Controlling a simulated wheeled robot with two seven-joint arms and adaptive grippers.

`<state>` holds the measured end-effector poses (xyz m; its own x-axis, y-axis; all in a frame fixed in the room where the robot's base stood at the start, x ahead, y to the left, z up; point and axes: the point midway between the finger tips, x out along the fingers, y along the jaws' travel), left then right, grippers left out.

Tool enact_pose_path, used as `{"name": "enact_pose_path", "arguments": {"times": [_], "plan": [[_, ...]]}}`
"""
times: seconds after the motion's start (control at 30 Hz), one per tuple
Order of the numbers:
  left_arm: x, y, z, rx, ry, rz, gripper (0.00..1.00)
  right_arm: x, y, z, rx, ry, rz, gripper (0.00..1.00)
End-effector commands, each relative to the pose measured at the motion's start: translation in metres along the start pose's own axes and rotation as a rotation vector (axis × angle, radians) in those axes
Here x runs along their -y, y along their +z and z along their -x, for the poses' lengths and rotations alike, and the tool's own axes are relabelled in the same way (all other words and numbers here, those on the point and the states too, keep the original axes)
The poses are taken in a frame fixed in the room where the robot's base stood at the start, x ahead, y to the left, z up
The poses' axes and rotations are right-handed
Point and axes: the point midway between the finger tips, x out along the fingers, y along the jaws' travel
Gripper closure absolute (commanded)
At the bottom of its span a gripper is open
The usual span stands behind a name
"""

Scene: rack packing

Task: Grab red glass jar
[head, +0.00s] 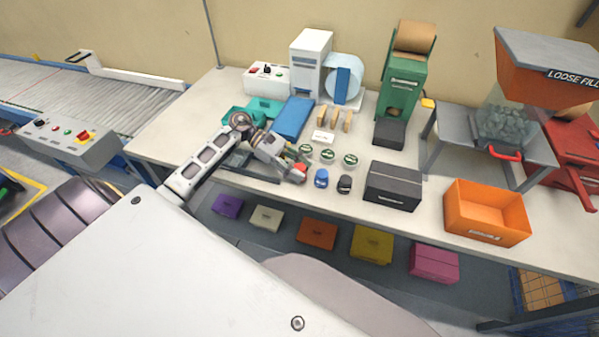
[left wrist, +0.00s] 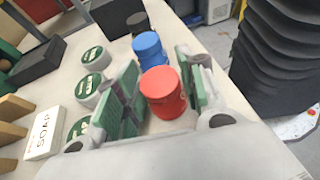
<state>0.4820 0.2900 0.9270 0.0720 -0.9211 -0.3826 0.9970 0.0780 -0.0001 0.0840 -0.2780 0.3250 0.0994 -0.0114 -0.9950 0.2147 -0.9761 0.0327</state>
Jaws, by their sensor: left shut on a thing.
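The red glass jar (left wrist: 164,92) stands between the two green-padded fingers of my left gripper (left wrist: 160,95) in the left wrist view. The gripper is shut on it. In the head view the jar (head: 300,168) shows only as a bit of red at the fingertips of my left gripper (head: 297,165), near the front edge of the table. The rest of the jar is hidden by the gripper. I cannot tell whether the jar touches the table. My right gripper is not in view.
A blue jar (head: 321,178) and a dark jar (head: 344,184) stand just right of the gripper. Several green-lidded tins (head: 327,155) and a soap box (head: 322,136) are behind. A black box (head: 393,186) and an orange bin (head: 487,212) stand farther right on the table.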

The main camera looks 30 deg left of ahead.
Motion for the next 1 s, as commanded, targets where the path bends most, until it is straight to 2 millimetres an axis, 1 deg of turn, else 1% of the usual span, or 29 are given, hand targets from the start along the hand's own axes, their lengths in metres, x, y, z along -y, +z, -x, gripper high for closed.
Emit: {"name": "enact_pose_path", "arguments": {"times": [0.2, 0.37, 0.57, 0.8, 1.0], "plan": [[0.000, 0.001, 0.001, 0.000, 0.000, -0.001, 0.87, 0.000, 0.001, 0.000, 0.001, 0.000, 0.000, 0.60], [-0.001, 0.007, 0.004, -0.001, 0.001, -0.001, 0.87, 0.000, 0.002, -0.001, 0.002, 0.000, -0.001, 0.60], [-0.001, 0.027, 0.012, -0.002, 0.001, -0.003, 0.87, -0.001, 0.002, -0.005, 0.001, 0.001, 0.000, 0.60], [0.000, 0.060, 0.025, -0.002, 0.001, -0.003, 0.87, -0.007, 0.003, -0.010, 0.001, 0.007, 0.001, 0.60], [-0.001, 0.083, 0.035, -0.001, 0.001, -0.003, 0.87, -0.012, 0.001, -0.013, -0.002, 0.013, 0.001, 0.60]]}}
